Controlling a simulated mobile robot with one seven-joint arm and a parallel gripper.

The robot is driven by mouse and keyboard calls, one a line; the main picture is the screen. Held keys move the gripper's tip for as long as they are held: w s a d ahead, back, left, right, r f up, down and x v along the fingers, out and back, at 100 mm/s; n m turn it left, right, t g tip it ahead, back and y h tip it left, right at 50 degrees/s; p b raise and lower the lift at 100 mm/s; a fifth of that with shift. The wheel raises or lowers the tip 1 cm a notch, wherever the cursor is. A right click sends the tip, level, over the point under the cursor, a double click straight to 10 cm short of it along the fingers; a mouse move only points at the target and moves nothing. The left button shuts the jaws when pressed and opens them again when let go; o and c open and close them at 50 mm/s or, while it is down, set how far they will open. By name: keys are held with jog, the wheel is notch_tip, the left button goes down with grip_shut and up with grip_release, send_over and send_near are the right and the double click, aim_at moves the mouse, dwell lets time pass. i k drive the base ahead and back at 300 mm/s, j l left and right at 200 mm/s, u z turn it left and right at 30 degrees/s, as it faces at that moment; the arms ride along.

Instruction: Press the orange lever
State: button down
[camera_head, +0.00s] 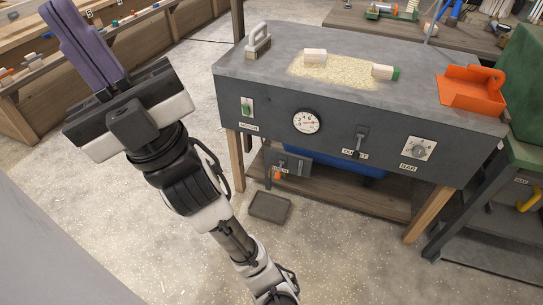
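A small orange lever end (277,175) shows low under the workbench. It is at the front of a grey box (290,160) that hangs below the bench's dark front panel. Its exact shape is too small to tell. My gripper (82,45) is at the upper left, raised and pointing away from the bench, well apart from the lever. A purple-grey block-like part stands up from its black body; I cannot tell whether this is the fingers or something between them.
The workbench (400,88) carries a grey-handled float (258,40), pale granules (345,73) and an orange scoop (471,90). Its front has a green switch, gauge, black lever and dial. A grey tray (270,207) lies on the floor below. Open floor lies in front.

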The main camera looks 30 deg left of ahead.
aim_at(277, 175)
jog(key=u, duration=0.8)
